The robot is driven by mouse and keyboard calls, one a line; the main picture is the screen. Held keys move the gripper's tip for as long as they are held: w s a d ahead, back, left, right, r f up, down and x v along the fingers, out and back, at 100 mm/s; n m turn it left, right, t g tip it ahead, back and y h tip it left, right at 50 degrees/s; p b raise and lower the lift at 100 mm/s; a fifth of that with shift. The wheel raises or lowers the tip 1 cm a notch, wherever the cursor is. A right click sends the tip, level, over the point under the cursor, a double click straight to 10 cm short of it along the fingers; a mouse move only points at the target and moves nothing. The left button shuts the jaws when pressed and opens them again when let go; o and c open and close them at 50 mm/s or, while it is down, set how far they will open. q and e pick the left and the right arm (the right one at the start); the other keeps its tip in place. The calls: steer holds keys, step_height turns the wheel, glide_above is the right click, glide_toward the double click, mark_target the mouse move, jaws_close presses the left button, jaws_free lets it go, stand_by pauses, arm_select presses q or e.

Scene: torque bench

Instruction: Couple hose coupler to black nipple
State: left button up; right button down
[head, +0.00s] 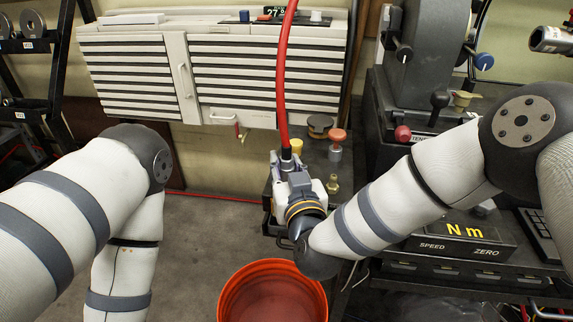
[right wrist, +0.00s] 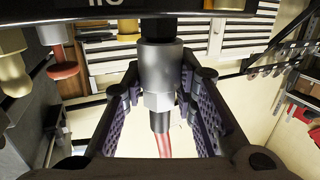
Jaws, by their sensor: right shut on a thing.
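The hose coupler (right wrist: 159,70) is a silver cylinder with a hex part in the right wrist view. The red hose (head: 283,75) runs from it and also shows in the right wrist view (right wrist: 164,146). My right gripper (head: 291,168) is shut on the coupler, with a ridged pad on either side of it. A black cylindrical piece (right wrist: 158,27), apparently the black nipple, lines up with the coupler's far end and meets it in the picture. I cannot tell whether they are joined. In the head view my gripper hides the coupler. My left gripper is out of frame.
An orange bucket (head: 272,267) stands below my right gripper. A torque display (head: 464,232) is at the right, a slatted cabinet (head: 215,75) behind. The floor at left is open.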

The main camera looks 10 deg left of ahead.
steer(key=c, duration=1.2)
jaws_free()
steer(key=shift+r, duration=0.1)
steer(key=v, duration=1.2)
